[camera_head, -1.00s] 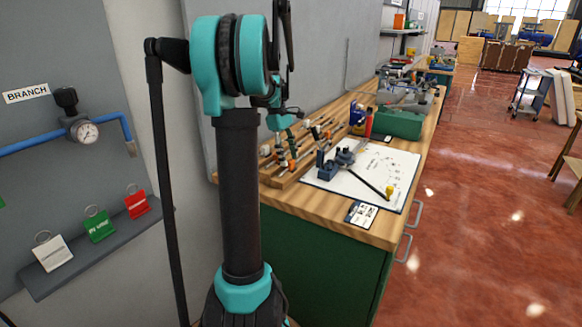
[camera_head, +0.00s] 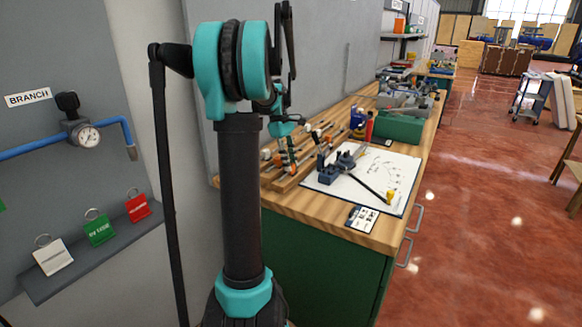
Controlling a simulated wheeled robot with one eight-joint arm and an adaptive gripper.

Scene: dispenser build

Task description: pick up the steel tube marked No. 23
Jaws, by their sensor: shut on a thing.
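A wooden rack (camera_head: 283,184) on the near left of the bench holds several steel tubes (camera_head: 322,137) with orange and white fittings. The number marks are too small to read, so I cannot tell which is No. 23. My gripper (camera_head: 290,168) points down over the rack, at the tubes. It is shut on a tube there; its fingers and the held part are small and partly hidden, and I cannot tell whether the tube is clear of the rack.
A white drawing sheet (camera_head: 405,165) lies right of the rack, with a blue fixture (camera_head: 333,168) and a dark rod with a yellow end on it. A card (camera_head: 362,219) lies at the front edge. A green box (camera_head: 400,128) and a red bottle stand behind.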

